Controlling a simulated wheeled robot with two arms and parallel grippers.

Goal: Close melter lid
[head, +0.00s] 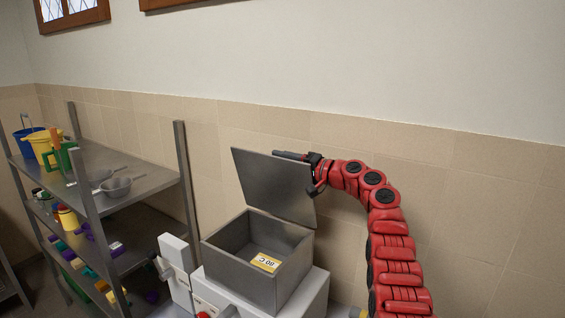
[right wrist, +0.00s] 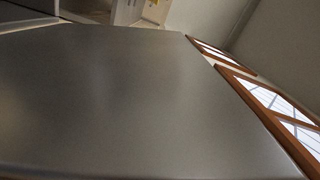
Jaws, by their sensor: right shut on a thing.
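The melter (head: 217,257) is an open grey metal box on a pale base, with a yellow label inside its bin. Its lid (head: 268,183) is a flat grey metal plate that stands up, tilted back, at the rear of the box. The lid's grey surface fills most of the right wrist view (right wrist: 130,100). My right gripper (head: 290,156) is at the top right edge of the lid and is shut on the lid. Its fingertips are hard to make out. My left gripper is not in view.
A metal shelf rack (head: 150,185) on the left holds bowls, a blue bucket (head: 29,139), a yellow bucket (head: 45,148) and a green jug. A pale unit with a lever (head: 174,262) stands beside the melter. A tiled wall (head: 440,180) is close behind.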

